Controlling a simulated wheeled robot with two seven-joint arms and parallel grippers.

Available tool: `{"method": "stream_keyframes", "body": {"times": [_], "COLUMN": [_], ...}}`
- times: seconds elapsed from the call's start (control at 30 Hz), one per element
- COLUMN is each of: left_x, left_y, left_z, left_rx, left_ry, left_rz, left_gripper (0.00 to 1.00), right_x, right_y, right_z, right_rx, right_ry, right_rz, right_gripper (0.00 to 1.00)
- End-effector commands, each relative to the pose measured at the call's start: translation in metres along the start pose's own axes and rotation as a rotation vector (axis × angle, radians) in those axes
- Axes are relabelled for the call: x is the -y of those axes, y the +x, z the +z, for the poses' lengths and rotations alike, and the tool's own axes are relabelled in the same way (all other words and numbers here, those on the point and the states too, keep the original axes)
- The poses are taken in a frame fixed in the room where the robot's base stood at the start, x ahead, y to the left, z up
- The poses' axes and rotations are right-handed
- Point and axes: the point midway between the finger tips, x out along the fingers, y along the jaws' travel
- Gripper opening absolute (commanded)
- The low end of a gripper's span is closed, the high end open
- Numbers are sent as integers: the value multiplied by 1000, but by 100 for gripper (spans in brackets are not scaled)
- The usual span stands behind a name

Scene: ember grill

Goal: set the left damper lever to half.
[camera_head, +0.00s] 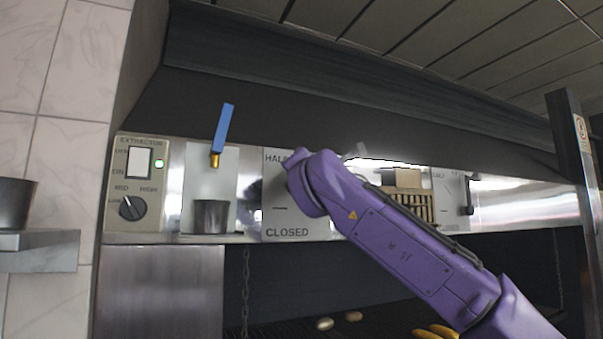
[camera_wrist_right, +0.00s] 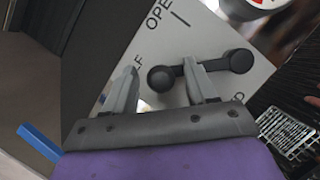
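The left damper plate (camera_head: 290,220) is pale, with HALF and CLOSED readable in the head view. My purple right arm covers much of it and hides its lever and my gripper. In the right wrist view the plate (camera_wrist_right: 215,30) shows OPEN and parts of other labels. A black lever (camera_wrist_right: 188,72) with a round part at each end lies across it. My right gripper (camera_wrist_right: 162,88) is open, its fingers apart on either side of the lever's left round end. The right finger overlaps the lever's bar; I cannot tell if it touches. My left gripper is not in view.
An extractor panel (camera_head: 137,185) with a switch and dial is at the left. A blue handle (camera_head: 223,128) stands above a dark metal cup (camera_head: 211,216). Another plate with a black lever (camera_head: 470,196) is at the right. A dark hood (camera_head: 350,105) overhangs everything.

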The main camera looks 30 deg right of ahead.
Motion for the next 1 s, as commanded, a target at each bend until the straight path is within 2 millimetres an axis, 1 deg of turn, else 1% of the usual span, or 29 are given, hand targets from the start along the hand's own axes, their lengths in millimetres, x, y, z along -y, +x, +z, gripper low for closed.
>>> {"method": "stream_keyframes", "body": {"times": [0.17,0.27,0.37,0.5,0.6,0.7,0.8,1.0], "left_x": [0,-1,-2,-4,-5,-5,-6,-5], "left_y": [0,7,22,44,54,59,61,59], "left_z": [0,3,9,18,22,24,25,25], "left_rx": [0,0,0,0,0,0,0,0], "left_ry": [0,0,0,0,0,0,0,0], "left_rz": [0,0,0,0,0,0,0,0], "left_gripper": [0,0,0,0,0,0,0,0], "right_x": [0,2,5,6,5,3,2,0], "right_y": [0,-8,-27,-63,-84,-98,-105,-106], "right_z": [-1,-3,-5,-5,-4,-2,-1,0], "right_rx": [-2,-1,0,2,1,1,0,-1], "right_ry": [0,1,2,1,1,2,1,1], "right_rz": [0,2,4,4,2,1,-1,-1], "right_gripper": [56,56,56,56,56,56,56,56]}}
